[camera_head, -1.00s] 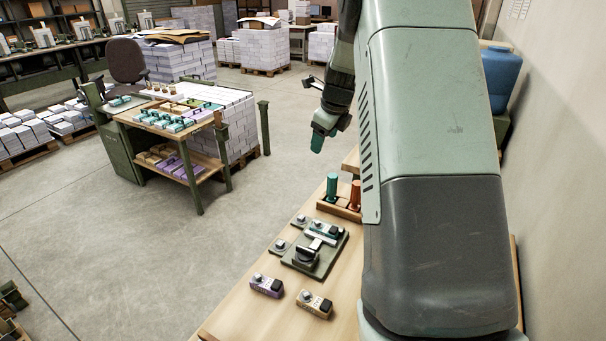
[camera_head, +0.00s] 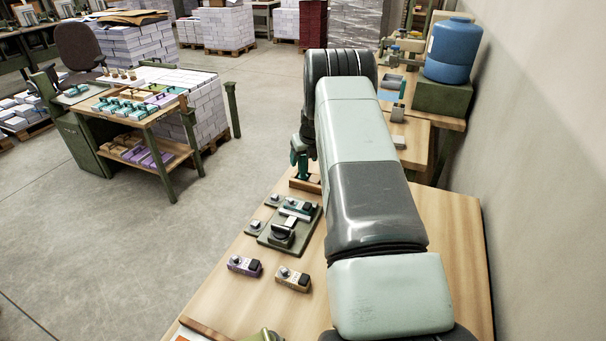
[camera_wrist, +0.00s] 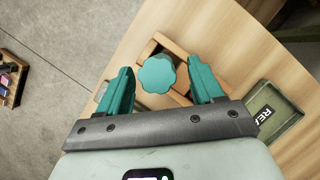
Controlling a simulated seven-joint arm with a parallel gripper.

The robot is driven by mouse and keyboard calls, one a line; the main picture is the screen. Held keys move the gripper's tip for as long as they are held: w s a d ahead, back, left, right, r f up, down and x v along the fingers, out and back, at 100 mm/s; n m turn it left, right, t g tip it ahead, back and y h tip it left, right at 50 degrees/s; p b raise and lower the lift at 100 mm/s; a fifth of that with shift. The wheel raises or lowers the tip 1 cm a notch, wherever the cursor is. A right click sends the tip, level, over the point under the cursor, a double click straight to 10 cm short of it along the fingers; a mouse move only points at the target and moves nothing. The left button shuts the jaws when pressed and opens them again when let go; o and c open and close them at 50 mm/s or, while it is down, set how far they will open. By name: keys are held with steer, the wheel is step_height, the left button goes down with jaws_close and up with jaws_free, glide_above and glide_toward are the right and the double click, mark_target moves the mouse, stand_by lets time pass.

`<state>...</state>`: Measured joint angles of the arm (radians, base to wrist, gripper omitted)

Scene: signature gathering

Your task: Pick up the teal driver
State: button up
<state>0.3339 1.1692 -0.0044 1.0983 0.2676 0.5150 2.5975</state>
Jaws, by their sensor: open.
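The teal driver (camera_wrist: 157,74) shows in the wrist view as a lobed, knob-like end seen from above. It stands in the wooden rack (camera_wrist: 179,46). My gripper (camera_wrist: 160,76) is open, with one teal finger on each side of the driver's end. Gaps show between the fingers and the driver, so it is not gripped. In the head view, my gripper (camera_head: 299,157) is low over the rack (camera_head: 308,187), and the driver is hard to tell apart from the teal fingers. The orange driver seen earlier is now hidden behind my arm.
A dark green fixture (camera_head: 269,241) holding a teal box stands nearer on the bench. A purple box (camera_head: 244,265) and a tan box (camera_head: 292,279) lie in front of it. A green tray (camera_wrist: 284,121) marked "REA" lies right of my gripper in the wrist view. Bare bench (camera_head: 450,240) lies at right.

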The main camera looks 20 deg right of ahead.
mark_target(302, 163)
steer(key=shift+x, duration=1.95)
steer(key=c, duration=1)
